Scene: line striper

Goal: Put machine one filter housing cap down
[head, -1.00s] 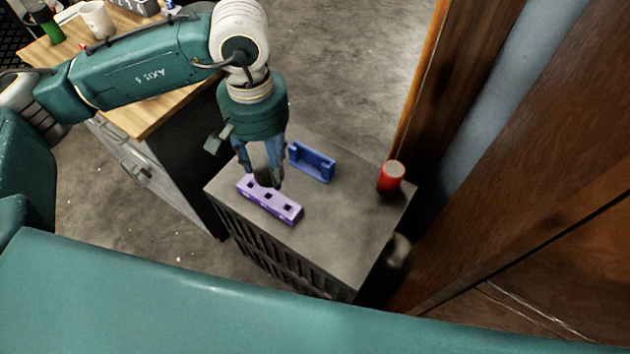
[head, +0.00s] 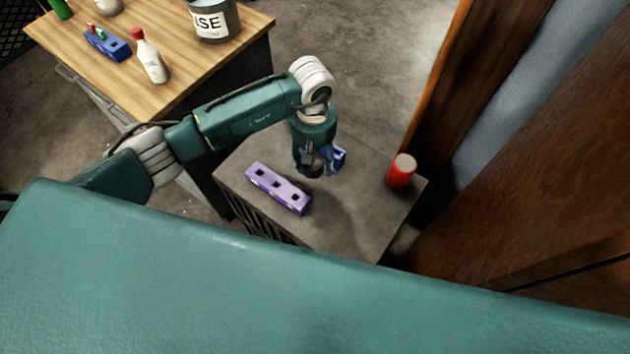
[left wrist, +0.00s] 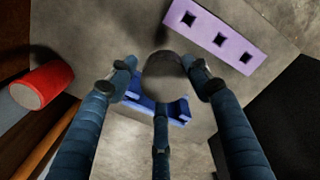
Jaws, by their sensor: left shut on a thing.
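My left gripper (head: 317,166) points down over the grey cabinet top. Its fingers are shut on a dark, round cap (left wrist: 164,78), which looks like the filter housing cap; it also shows between the fingers in the head view (head: 312,163). The left wrist view shows the fingers (left wrist: 160,80) around the cap. I cannot tell whether the cap touches the surface. A blue bracket (left wrist: 176,108) lies just behind the gripper, partly hidden by it in the head view (head: 340,157). My right gripper is not in view.
A purple block (head: 278,188) with three square holes lies left of the gripper on the cabinet top (head: 340,225). A red cylinder (head: 401,173) stands at the right edge. A wooden table (head: 100,75) with bottles and a bucket (head: 213,22) is at back left. The cabinet's front middle is clear.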

